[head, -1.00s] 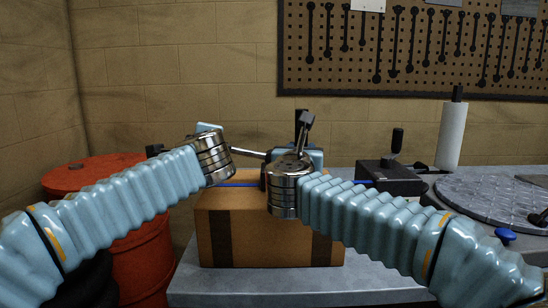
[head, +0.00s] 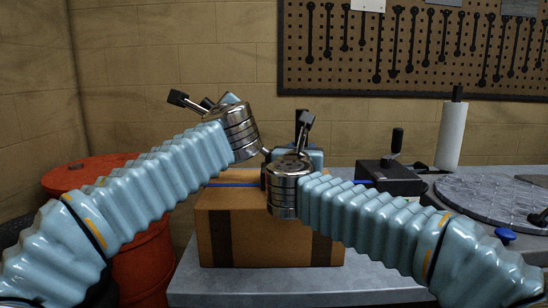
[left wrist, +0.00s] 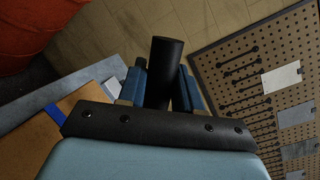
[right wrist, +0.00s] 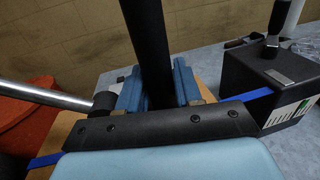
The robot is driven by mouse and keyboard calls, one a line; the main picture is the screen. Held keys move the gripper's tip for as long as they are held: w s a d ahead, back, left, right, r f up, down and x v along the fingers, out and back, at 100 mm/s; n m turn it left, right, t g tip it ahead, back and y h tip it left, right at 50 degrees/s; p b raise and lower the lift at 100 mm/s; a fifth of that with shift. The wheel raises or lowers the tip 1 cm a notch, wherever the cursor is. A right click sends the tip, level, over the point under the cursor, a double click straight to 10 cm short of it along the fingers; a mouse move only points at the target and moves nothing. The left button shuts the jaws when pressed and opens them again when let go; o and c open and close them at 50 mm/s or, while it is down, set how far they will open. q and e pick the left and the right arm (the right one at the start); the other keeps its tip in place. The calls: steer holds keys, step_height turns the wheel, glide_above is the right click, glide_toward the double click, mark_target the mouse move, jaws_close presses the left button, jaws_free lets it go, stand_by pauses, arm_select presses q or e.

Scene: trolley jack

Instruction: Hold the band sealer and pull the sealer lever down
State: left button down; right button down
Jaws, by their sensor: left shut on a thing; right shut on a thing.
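The band sealer sits on top of the taped cardboard box (head: 270,225), on the blue strap (head: 232,184). Its upright black handle (right wrist: 150,50) is between the blue finger pads of my right gripper (right wrist: 158,85), which is shut on it. The lever's silver shaft (right wrist: 40,94) runs left from a black pivot in the right wrist view. My left gripper (left wrist: 160,88) is shut on the lever's black grip (left wrist: 165,65). In the head view the left gripper (head: 228,99) is up and left of the right one (head: 312,156). My wrists hide most of the sealer and lever there.
A red drum (head: 145,250) stands left of the grey workbench (head: 300,289). To the right are a dark box with a black handle (head: 388,174), a paper roll (head: 451,135) and a round metal plate (head: 490,196). A pegboard of tools (head: 415,50) hangs behind.

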arm_select(q)
steer(key=shift+d+r, duration=0.1)
steer(key=shift+d, duration=0.1)
stand_by(0.3)
steer(key=c, duration=0.8)
jaws_free()
steer(key=shift+c, duration=0.2)
steer(key=v, duration=1.2)
arm_select(e)
steer(key=c, duration=0.7)
jaws_free()
